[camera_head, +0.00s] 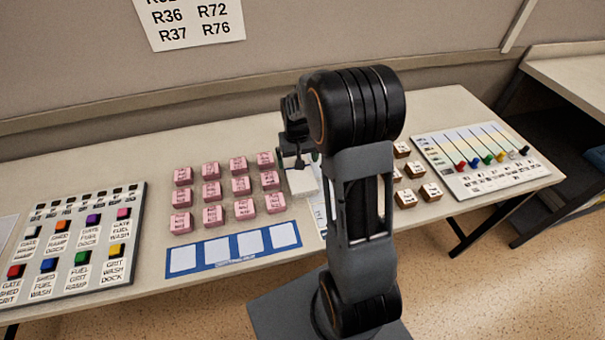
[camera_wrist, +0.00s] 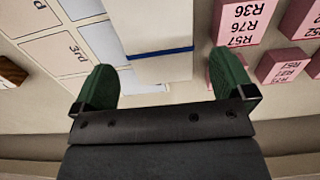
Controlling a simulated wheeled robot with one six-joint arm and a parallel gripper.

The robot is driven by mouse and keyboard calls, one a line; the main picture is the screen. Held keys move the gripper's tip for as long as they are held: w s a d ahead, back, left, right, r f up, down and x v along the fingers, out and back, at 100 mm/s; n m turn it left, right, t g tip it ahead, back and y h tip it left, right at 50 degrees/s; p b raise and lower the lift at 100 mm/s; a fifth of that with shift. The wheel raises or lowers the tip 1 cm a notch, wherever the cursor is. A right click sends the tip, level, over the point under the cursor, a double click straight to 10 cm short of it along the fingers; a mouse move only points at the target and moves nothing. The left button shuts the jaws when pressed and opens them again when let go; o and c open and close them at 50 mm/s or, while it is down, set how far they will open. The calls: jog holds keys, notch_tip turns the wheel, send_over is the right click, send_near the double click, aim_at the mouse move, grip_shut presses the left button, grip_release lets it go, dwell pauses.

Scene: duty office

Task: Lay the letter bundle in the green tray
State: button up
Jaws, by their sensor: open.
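A white block with a blue band, which looks like the letter bundle (camera_wrist: 150,28), lies between my gripper's two green fingers in the wrist view. In the head view the white block (camera_head: 303,183) shows just below my gripper (camera_head: 299,160), right of the pink blocks. My gripper (camera_wrist: 163,62) is open, with a finger on each side of the bundle and visible gaps. Whether the bundle rests on the table cannot be told. No green tray shows in either view; my arm hides part of the table.
Pink labelled blocks (camera_head: 239,185) stand in rows left of my gripper, behind a blue strip with white squares (camera_head: 233,249). A button panel (camera_head: 75,240) lies at left. Brown blocks (camera_head: 405,198) and a slider panel (camera_head: 480,160) lie at right. The table's back strip is clear.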

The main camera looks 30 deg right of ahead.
aim_at(299, 175)
jog(key=shift+w+d+f, duration=0.1)
jog(key=shift+f, duration=1.25)
jog(key=shift+w+d+f, duration=0.1)
jog(key=shift+f, duration=1.2)
jog(key=c, duration=0.8)
jog(key=shift+o, duration=0.2)
jog(key=shift+r, duration=0.1)
